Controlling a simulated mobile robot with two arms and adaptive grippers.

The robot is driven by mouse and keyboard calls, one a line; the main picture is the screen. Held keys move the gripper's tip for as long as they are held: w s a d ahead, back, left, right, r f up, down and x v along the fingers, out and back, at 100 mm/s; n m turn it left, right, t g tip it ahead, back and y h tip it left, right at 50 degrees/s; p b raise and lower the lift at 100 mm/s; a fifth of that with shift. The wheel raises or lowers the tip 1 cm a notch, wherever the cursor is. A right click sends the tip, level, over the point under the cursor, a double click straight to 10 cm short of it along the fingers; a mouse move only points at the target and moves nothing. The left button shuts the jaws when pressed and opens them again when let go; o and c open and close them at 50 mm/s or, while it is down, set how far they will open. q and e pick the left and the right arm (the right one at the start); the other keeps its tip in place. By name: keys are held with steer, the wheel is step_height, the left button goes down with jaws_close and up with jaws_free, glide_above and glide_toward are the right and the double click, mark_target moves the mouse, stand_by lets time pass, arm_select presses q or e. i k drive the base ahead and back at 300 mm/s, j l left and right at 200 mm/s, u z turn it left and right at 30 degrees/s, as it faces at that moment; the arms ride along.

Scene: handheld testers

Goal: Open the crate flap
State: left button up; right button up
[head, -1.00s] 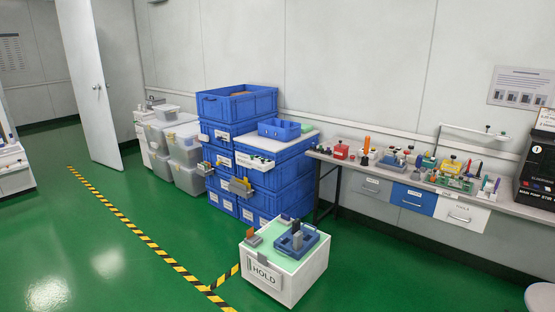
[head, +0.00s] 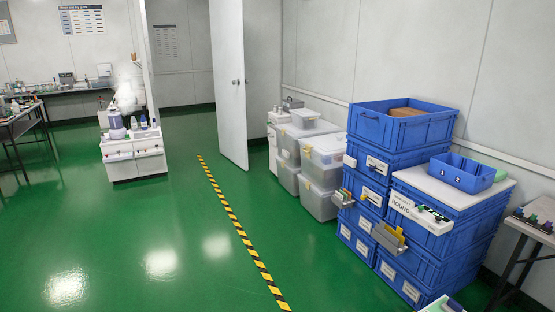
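Blue crates stand in two stacks on the right in the head view. The far stack is topped by an open blue crate (head: 402,130) with something brown inside. The near stack (head: 440,240) carries a white board (head: 415,182) with a small blue tray (head: 462,175) marked 1 and 2. A grey holder (head: 389,238) with yellow pieces sticks out from the near stack's front, and a smaller holder (head: 343,198) from the far stack. White labels mark several crate fronts. I cannot tell which part is the flap. Neither gripper is in view.
Clear bins (head: 322,163) stand beside the stacks, near an open white door (head: 230,85). A workbench (head: 538,215) is cut off at the right edge. A white cabinet (head: 135,160) stands at the left. Green floor with a striped line (head: 240,230) is free.

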mark_target(370, 125)
steer(key=i, duration=2.05)
